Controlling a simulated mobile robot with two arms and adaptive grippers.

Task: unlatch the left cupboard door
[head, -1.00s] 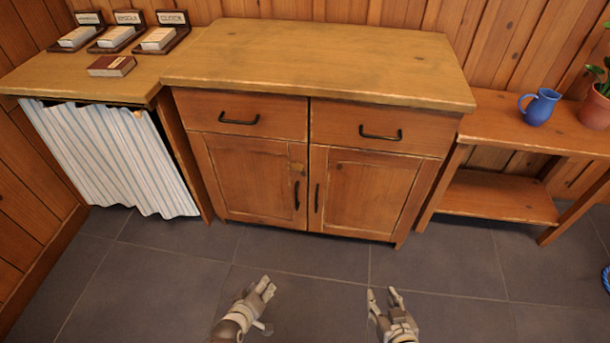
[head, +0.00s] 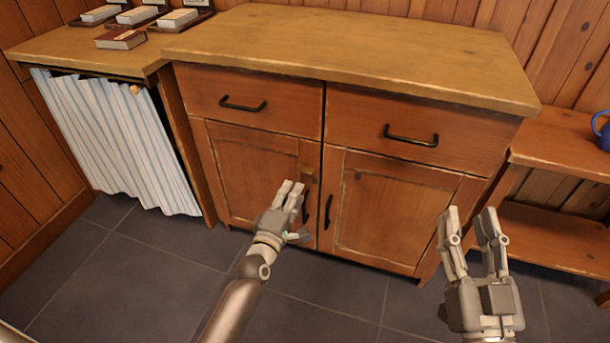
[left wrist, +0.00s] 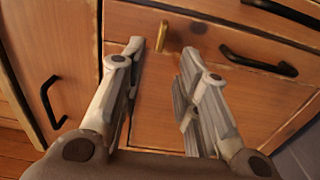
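The left cupboard door (head: 240,165) is shut in the wooden cabinet, under the left drawer. A small brass latch (head: 308,173) sits near its upper right corner; in the left wrist view it is an upright brass bar (left wrist: 162,36). My left gripper (head: 291,187) is open in front of this door, just left of and below the latch in the head view. In the left wrist view the latch shows beyond the fingertips, between them, apparently untouched. The left door's black handle (left wrist: 258,60) is to the right there. My right gripper (head: 470,212) is open and empty before the right door.
The right door (head: 395,205) is shut, with its black handle (head: 328,211) beside the gap. Both drawers above are shut, with black handles (head: 243,105). A striped curtain (head: 120,140) hangs at left. A low shelf (head: 560,150) with a blue jug (head: 603,135) stands at right.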

